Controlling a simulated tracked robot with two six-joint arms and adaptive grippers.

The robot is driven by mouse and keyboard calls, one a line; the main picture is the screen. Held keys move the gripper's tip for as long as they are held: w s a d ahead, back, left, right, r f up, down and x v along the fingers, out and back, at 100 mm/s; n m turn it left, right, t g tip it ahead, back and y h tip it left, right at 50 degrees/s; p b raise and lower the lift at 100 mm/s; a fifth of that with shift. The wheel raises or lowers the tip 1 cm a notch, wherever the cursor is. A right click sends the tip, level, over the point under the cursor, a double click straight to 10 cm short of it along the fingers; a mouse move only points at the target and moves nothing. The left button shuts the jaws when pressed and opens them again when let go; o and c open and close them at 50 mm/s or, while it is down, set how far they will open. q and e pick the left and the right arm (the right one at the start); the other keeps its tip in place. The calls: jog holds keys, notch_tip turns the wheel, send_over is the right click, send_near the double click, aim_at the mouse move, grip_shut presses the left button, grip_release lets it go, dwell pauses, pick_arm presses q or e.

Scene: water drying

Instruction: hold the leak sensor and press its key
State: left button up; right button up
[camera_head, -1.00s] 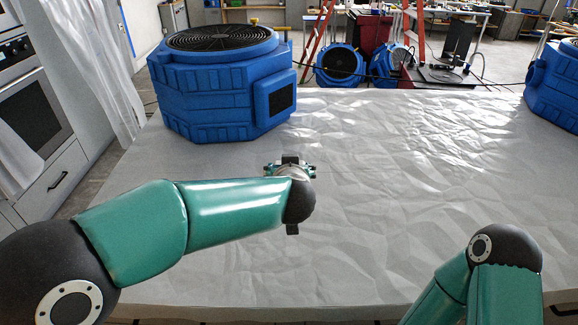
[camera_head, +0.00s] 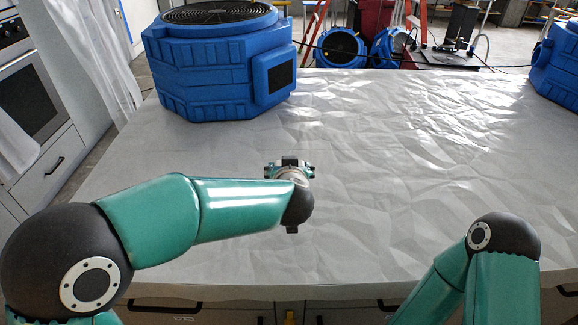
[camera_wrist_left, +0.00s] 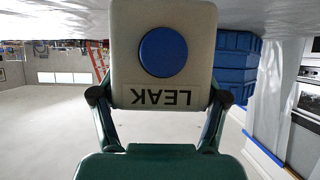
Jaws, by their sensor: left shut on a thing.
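The leak sensor (camera_wrist_left: 190,70) fills the upper middle of the left wrist view. It is a pale beige block with a round blue key (camera_wrist_left: 163,52) and a dark LEAK label (camera_wrist_left: 163,97), which reads upside down. My left gripper (camera_wrist_left: 159,98) is shut on it, with one finger at each side, and nothing covers the key. In the head view my left gripper (camera_head: 290,168) is over the table, mostly behind my own wrist, and the sensor cannot be made out there. My right arm shows at lower right, but its gripper is out of the picture.
A table under a wrinkled pale sheet (camera_head: 400,200) spreads ahead, with wide clear room right of my left gripper. A large blue air mover (camera_head: 220,65) stands at its back left, another (camera_head: 556,65) at the right edge. Drawers lie below the front edge.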

pick_arm(q)
jog(key=shift+f+b, duration=2.1)
jog(key=shift+f, duration=1.5)
pick_arm(e)
jog(key=shift+f, duration=2.25)
pick_arm(q)
jog(key=shift+f, duration=0.35)
pick_arm(e)
jog(key=shift+f, duration=0.2)
grip_shut()
pick_arm(q)
jog(key=shift+s, duration=0.1)
